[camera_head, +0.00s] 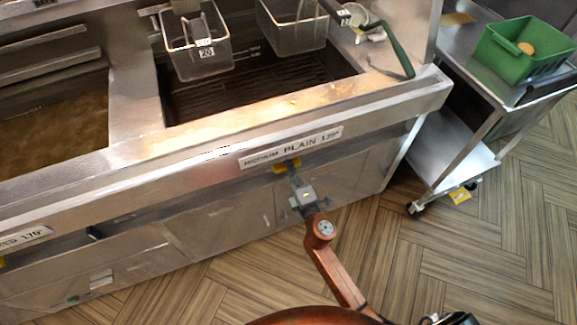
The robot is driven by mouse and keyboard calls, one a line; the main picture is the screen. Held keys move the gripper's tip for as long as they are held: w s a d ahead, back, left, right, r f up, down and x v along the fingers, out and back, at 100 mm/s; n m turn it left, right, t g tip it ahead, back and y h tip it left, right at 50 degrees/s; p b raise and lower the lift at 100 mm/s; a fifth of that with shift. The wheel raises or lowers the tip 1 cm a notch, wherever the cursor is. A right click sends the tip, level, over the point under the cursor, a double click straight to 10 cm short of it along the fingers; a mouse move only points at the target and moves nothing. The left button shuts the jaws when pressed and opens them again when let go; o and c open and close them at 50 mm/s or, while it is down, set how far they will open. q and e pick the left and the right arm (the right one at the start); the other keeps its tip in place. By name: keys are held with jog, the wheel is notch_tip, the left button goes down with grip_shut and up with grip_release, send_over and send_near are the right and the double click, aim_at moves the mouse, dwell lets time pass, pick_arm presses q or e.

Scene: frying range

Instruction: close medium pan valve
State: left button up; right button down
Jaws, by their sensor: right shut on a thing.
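A yellow valve handle (286,165) sits on the front of the steel fryer, just under a label strip that reads "PLAIN" with a temperature. My right gripper (296,181) reaches up to it from below, at the end of my copper-coloured arm. It is shut on the valve handle, and its fingers hide part of the handle. How far the valve is turned cannot be told. My left gripper is not in view.
The fryer front edge (385,125) juts out above the valve. Wire baskets (197,58) hang over the dark vat. A steel cart (455,150) with a green bin (500,55) stands at the right. Wood-patterned floor (470,240) is clear at lower right.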

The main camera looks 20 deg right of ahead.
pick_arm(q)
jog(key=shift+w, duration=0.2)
pick_arm(e)
jog(key=shift+f, duration=0.1)
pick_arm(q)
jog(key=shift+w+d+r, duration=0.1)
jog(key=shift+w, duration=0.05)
pick_arm(e)
jog(key=c, duration=1.8)
grip_release()
jog(key=shift+c, duration=0.2)
jog(key=shift+s, duration=0.1)
jog(key=s, duration=0.7)
jog(key=shift+s, duration=0.15)
jog(key=shift+d, duration=0.1)
